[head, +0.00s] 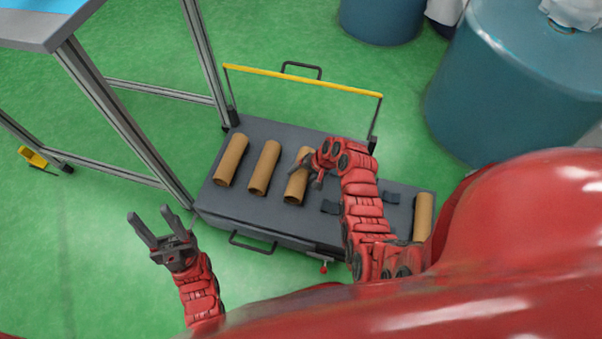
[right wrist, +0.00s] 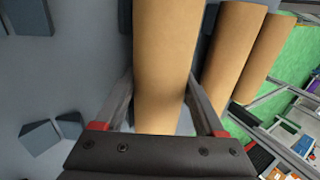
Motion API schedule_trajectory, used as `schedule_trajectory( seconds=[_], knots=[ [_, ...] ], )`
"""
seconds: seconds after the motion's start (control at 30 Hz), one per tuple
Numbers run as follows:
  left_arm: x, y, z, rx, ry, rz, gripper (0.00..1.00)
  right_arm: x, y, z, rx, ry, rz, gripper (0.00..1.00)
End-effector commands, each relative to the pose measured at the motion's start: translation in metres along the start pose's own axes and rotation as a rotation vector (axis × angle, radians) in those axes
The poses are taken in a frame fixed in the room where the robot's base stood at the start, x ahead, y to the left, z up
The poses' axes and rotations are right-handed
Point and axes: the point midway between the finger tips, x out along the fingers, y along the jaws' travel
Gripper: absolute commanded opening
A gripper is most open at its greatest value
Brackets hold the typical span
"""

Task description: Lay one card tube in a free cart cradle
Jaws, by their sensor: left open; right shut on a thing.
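The dark grey cart (head: 240,213) stands on the floor in front of me, with several brown card tubes lying across it. Two tubes lie at its left, the outermost tube (head: 231,160) and the one beside it (head: 264,168). My right gripper (head: 308,170) is shut on a third tube (head: 296,188), to the right of these. The held tube also fills the middle of the right wrist view (right wrist: 162,60), between the fingers. Another tube (head: 423,213) lies at the cart's right end. Dark cradle blocks (head: 330,207) show bare between them, partly behind my arm. My left gripper (head: 155,228) is open and empty, left of the cart.
A yellow-topped handle bar (head: 300,80) rises at the cart's far edge. A metal-framed table (head: 110,105) stands at the left. Blue barrels (head: 505,90) stand at the back right.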

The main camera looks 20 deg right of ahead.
Motion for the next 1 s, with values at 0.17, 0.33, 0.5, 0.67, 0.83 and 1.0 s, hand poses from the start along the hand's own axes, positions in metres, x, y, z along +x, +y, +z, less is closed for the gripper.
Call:
schedule_trajectory(
  seconds=[0.17, 0.33, 0.5, 0.67, 0.83, 1.0],
  knots=[
    [0.0000, 0.0000, 0.0000, 0.000, 0.000, 0.000, 0.50, 0.0001, 0.0000, 0.0001, 0.000, 0.000, 0.000, 0.15],
    [-0.0006, 0.0000, 0.0000, 0.000, 0.000, 0.000, 0.50, 0.0017, 0.0009, 0.0003, 0.001, -0.001, 0.000, 0.15],
    [-0.0014, 0.0001, 0.0002, 0.000, 0.000, 0.000, 0.50, 0.0040, 0.0022, 0.0004, 0.001, -0.001, 0.000, 0.15],
    [-0.0013, 0.0001, 0.0002, 0.000, 0.000, 0.000, 0.50, 0.0046, 0.0027, 0.0004, 0.001, -0.001, 0.001, 0.88],
    [-0.0014, 0.0001, 0.0002, 0.000, 0.000, 0.000, 0.50, 0.0047, 0.0041, 0.0005, 0.001, -0.001, 0.004, 1.00],
    [-0.0015, 0.0001, 0.0003, 0.000, 0.000, 0.000, 0.50, 0.0049, 0.0056, 0.0006, 0.002, -0.002, 0.006, 1.00]
  ],
)
